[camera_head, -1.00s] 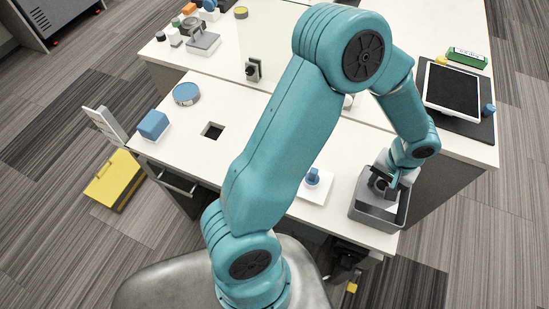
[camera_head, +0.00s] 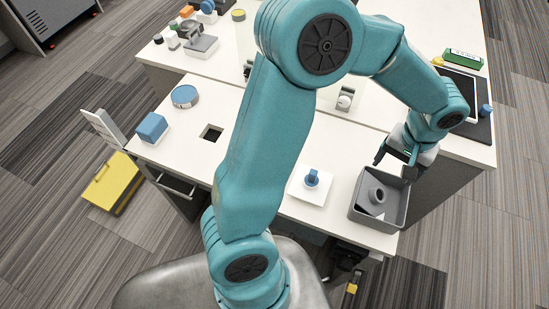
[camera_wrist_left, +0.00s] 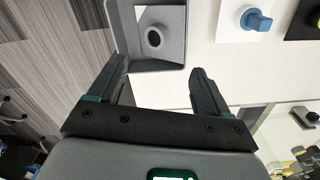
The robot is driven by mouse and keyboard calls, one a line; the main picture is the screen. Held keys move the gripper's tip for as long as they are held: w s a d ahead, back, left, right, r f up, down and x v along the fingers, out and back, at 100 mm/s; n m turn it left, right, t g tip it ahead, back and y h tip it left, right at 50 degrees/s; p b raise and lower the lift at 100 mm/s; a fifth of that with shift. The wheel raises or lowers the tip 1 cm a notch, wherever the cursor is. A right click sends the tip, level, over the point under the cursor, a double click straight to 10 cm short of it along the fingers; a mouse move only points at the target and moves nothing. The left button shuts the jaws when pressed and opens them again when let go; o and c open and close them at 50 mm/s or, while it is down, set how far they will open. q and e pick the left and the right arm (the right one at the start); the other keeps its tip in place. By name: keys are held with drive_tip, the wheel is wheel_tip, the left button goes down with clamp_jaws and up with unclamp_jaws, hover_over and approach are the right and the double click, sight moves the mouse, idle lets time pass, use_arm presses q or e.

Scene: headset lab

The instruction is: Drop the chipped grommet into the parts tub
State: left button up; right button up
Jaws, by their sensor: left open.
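The parts tub (camera_head: 358,212) is a grey open box at the right front corner of the desk; it also shows in the left wrist view (camera_wrist_left: 127,30). A grey round part with a dark hole, which looks like the grommet (camera_head: 374,188), lies inside the tub, and it shows there in the left wrist view (camera_wrist_left: 154,38). I cannot make out a chip on it. My left gripper (camera_head: 395,166) is open and empty, above the tub's back edge and apart from the grommet. Its two spread fingers (camera_wrist_left: 160,68) show in the left wrist view. My right gripper is not in view.
A blue knob on a white plate (camera_head: 311,180) stands left of the tub. A square hole (camera_head: 211,132), a blue box (camera_head: 152,127) and a round blue-topped tin (camera_head: 185,96) are farther left. A tablet (camera_head: 460,92) lies at the back right.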

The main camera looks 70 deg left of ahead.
use_arm(q)
wheel_tip(320, 180, up, 7)
drive_tip(key=shift+w, duration=0.1)
idle(0.3)
idle(0.4)
